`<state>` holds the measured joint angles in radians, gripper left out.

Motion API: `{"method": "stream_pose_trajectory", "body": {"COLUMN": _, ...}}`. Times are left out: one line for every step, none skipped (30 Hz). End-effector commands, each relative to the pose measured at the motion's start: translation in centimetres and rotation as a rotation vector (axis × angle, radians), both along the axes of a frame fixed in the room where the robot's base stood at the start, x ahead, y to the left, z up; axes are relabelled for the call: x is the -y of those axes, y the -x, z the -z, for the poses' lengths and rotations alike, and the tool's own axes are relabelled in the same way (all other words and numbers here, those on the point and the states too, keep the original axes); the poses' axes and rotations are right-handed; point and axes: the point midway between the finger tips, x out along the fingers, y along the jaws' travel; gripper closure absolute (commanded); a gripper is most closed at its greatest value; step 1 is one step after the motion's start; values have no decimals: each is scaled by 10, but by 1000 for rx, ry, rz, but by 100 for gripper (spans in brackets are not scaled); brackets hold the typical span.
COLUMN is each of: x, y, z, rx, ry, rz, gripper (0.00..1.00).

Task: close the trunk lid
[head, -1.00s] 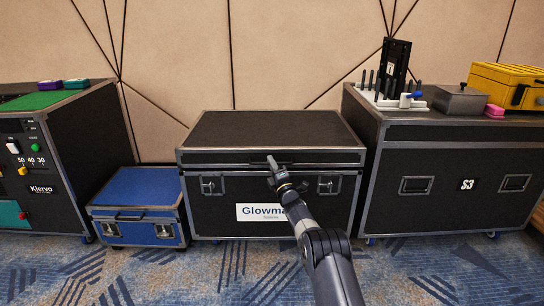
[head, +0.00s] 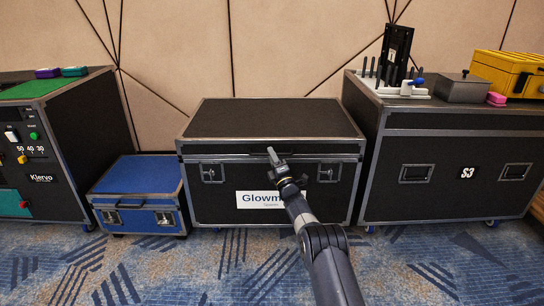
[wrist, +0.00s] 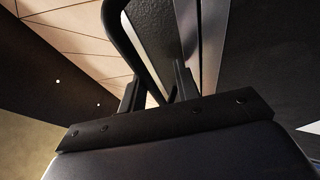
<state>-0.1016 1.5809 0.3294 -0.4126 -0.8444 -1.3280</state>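The black trunk (head: 230,205) with metal edges and a "Glowma…" label stands in the middle of the head view. Its lid (head: 270,118) lies level over the body and looks down; I cannot tell whether a thin gap is left at the seam. Two latches (head: 212,173) (head: 329,172) sit on the front. My gripper (head: 274,157) is at the middle of the lid's front edge, in front of the seam. In the wrist view, my gripper's fingers (wrist: 158,85) stand apart, with a dark curved bar (wrist: 130,40) passing between or just behind them. Contact is unclear.
A small blue case (head: 138,185) stands close on the left, beside a console (head: 60,150) with a green top. A large black case (head: 450,165) marked S3 stands close on the right, carrying a yellow box (head: 510,72) and other items. The carpet in front is clear.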

Motion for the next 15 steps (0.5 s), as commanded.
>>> {"method": "stream_pose_trajectory", "body": {"x": 0, "y": 0, "z": 2, "rx": -2, "ry": 1, "rz": 0, "gripper": 68}}
{"method": "stream_pose_trajectory", "body": {"x": 0, "y": 0, "z": 1, "rx": -1, "ry": 0, "rz": 0, "gripper": 68}}
{"method": "stream_pose_trajectory", "body": {"x": 0, "y": 0, "z": 1, "rx": 0, "ry": 0, "rz": 0, "gripper": 68}}
{"method": "stream_pose_trajectory", "body": {"x": 0, "y": 0, "z": 0, "rx": 1, "ry": 0, "rz": 0, "gripper": 68}}
{"method": "stream_pose_trajectory", "body": {"x": 0, "y": 0, "z": 0, "rx": 2, "ry": 0, "rz": 0, "gripper": 68}}
{"method": "stream_pose_trajectory", "body": {"x": 0, "y": 0, "z": -1, "rx": 3, "ry": 0, "rz": -1, "gripper": 68}}
{"method": "stream_pose_trajectory", "body": {"x": 0, "y": 0, "z": -1, "rx": 3, "ry": 0, "rz": -1, "gripper": 68}}
{"method": "stream_pose_trajectory", "body": {"x": 0, "y": 0, "z": -2, "rx": 4, "ry": 0, "rz": -1, "gripper": 68}}
{"method": "stream_pose_trajectory", "body": {"x": 0, "y": 1, "z": -2, "rx": 4, "ry": 0, "rz": -1, "gripper": 68}}
{"method": "stream_pose_trajectory", "body": {"x": 1, "y": 2, "z": -2, "rx": 4, "ry": 0, "rz": -1, "gripper": 68}}
{"method": "stream_pose_trajectory", "body": {"x": 1, "y": 2, "z": -2, "rx": 4, "ry": 0, "rz": -1, "gripper": 68}}
{"method": "stream_pose_trajectory", "body": {"x": 2, "y": 4, "z": -1, "rx": 3, "ry": 0, "rz": -1, "gripper": 68}}
{"method": "stream_pose_trajectory", "body": {"x": 3, "y": 5, "z": 0, "rx": 3, "ry": -1, "rz": -1, "gripper": 68}}
{"method": "stream_pose_trajectory", "body": {"x": 3, "y": 7, "z": 0, "rx": 4, "ry": 0, "rz": -2, "gripper": 68}}
{"method": "stream_pose_trajectory", "body": {"x": 5, "y": 10, "z": 1, "rx": 2, "ry": 0, "rz": -1, "gripper": 68}}
